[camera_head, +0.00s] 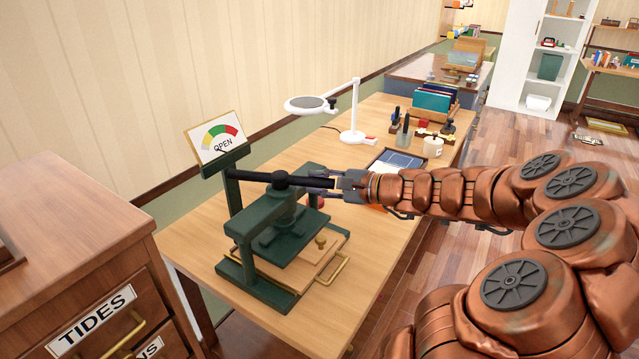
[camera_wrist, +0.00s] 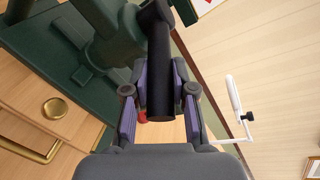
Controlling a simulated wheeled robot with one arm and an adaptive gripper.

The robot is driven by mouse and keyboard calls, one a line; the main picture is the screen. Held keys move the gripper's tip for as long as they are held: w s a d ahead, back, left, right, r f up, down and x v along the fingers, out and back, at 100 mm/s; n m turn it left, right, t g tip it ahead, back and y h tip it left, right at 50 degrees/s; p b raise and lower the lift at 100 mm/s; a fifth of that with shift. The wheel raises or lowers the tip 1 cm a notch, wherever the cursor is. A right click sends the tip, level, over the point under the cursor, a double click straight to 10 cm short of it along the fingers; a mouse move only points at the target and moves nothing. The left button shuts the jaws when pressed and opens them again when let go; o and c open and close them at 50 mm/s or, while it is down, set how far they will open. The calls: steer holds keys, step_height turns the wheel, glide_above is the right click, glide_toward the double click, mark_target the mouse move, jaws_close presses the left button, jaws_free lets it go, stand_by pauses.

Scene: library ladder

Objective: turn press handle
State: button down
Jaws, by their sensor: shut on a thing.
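The dark green book press (camera_head: 274,243) stands on the wooden desk, with a gauge sign reading OPEN (camera_head: 215,138) on its left post. Its black press handle (camera_head: 300,180) is a bar lying across the top, pointing right. My gripper (camera_head: 345,186) reaches in from the right and is shut on the end of the handle. In the wrist view the black handle bar (camera_wrist: 160,75) lies between the two fingers of my gripper (camera_wrist: 160,112). A wooden board with a brass knob (camera_wrist: 55,108) and a brass pull sits in the press under the plate.
A white magnifier lamp (camera_head: 355,115) stands behind the press. A blue tray (camera_head: 397,162), pen holders and a file rack (camera_head: 432,100) lie farther back on the desk. A wooden drawer cabinet labelled TIDES (camera_head: 92,318) stands at the front left.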

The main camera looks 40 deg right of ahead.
steer(key=c, duration=0.9)
jaws_free()
steer(key=shift+c, duration=0.2)
steer(key=v, duration=1.2)
